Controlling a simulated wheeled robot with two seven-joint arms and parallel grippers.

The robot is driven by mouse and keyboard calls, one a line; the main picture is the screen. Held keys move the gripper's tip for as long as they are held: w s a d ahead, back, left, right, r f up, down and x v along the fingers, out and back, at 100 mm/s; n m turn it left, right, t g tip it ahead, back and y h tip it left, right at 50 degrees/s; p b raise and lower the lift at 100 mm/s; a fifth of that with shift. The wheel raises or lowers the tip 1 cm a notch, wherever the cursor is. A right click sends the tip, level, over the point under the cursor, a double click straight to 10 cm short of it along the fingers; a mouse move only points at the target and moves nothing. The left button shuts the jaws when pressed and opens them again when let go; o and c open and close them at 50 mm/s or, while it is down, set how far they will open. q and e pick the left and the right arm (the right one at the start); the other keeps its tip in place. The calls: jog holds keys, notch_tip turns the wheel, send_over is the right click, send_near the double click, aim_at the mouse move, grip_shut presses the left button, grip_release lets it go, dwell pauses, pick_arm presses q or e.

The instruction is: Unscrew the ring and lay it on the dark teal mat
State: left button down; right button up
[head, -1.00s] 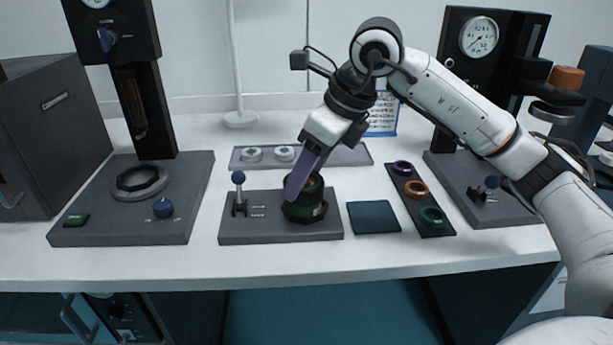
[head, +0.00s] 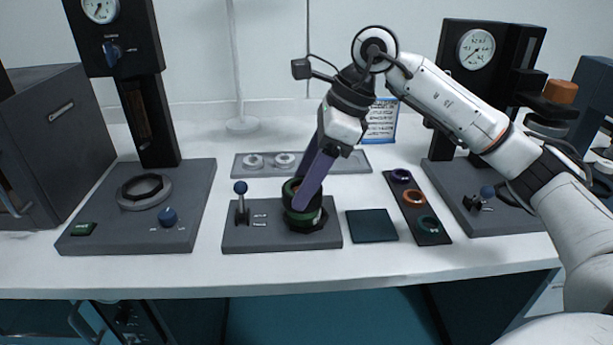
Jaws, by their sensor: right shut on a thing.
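A dark round barrel (head: 303,221) with green bands stands upright on a grey base plate (head: 262,243) at the middle of the table. The ring (head: 291,187) is at the top of the barrel and is partly hidden by a purple finger. My right gripper (head: 303,194) reaches down from above, one finger in front and one behind, and is shut on the ring. I cannot tell whether the ring is apart from the barrel. The dark teal mat (head: 371,226) lies bare just right of the base plate. My left gripper is not in view.
A blue-knobbed lever (head: 241,203) stands left of the barrel. A dark tray (head: 430,238) with purple, orange and teal rings lies right of the mat. A grey tray (head: 345,161) with two pale rings is behind. Gauge stands (head: 146,110) flank both sides.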

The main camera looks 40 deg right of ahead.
aim_at(293, 186)
jog(key=shift+d+r+p, duration=0.15)
jog(key=shift+r+p, duration=1.2)
jog(key=shift+r, duration=0.45)
